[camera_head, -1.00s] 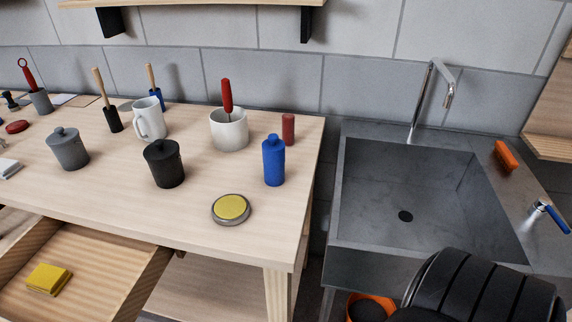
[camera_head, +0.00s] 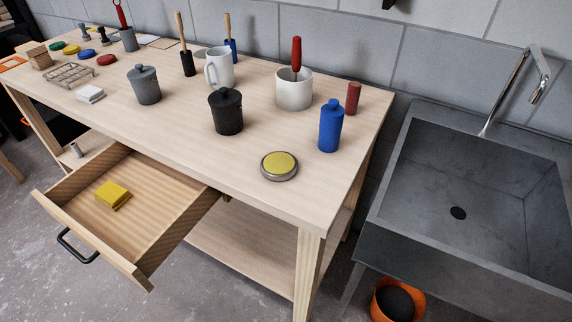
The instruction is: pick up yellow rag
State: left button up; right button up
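The yellow rag (camera_head: 113,195) is a small folded cloth. It lies flat in the open wooden drawer (camera_head: 150,228), towards the drawer's left side. The drawer sticks out from under the wooden table (camera_head: 185,100) and has a black handle (camera_head: 76,247) on its front. Neither of my grippers shows in the head view.
On the table stand a grey lidded pot (camera_head: 144,85), a black lidded pot (camera_head: 226,112), a blue bottle (camera_head: 330,127), a white pot (camera_head: 294,89) and a round yellow-topped tin (camera_head: 279,166). A sink (camera_head: 480,190) is at right, an orange bucket (camera_head: 398,301) below it.

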aim_at(112, 195)
jog(key=u, duration=1.25)
jog(key=i+j+z, duration=0.1)
jog(key=j, duration=0.15)
jog(key=i+j+z, duration=0.15)
jog(key=j, duration=0.15)
jog(key=k, duration=0.05)
